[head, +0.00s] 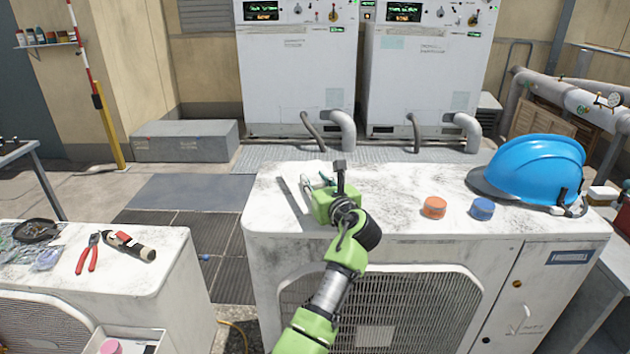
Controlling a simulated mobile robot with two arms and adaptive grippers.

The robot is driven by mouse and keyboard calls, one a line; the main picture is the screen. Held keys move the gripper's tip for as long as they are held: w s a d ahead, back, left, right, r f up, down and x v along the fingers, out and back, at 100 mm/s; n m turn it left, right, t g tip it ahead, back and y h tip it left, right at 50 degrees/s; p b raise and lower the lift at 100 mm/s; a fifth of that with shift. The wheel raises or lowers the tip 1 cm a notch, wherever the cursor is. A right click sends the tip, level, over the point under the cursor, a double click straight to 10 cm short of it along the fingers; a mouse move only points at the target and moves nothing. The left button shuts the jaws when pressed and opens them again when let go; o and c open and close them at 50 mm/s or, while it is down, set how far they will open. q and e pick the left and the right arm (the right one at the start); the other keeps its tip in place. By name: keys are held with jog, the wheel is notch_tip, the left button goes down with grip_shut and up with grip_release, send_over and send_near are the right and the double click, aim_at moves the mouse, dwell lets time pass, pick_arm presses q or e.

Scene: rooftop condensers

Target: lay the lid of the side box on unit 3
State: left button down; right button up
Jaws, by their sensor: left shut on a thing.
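My left gripper (322,186) is over the left part of the middle unit's white, stained top (400,190). It is shut on a thin, pale plate with a dark edge (295,193), which looks like the lid. The gripper hides much of the plate, and I cannot tell whether it touches the top. A white open box (128,334) with a pink thing in it is at the front of the left unit, cut by the frame's lower edge. No unit number is readable. My right gripper is not in view.
An orange tin (434,208), a blue tin (482,209) and a blue helmet (535,172) stand on the right of the middle unit's top. Red pliers (88,254) and a dark-and-tan tool (130,246) lie on the left unit. A floor gap separates the units.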

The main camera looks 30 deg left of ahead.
pick_arm(q)
jog(key=shift+f, duration=0.1)
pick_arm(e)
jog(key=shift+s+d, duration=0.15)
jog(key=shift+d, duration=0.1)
pick_arm(q)
jog(key=shift+f, duration=0.15)
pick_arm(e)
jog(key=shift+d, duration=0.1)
pick_arm(q)
jog(key=shift+f, duration=0.35)
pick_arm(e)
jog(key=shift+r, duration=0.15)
pick_arm(q)
jog(key=shift+f, duration=0.1)
jog(key=c, duration=1.6)
grip_release()
jog(key=shift+s, duration=0.1)
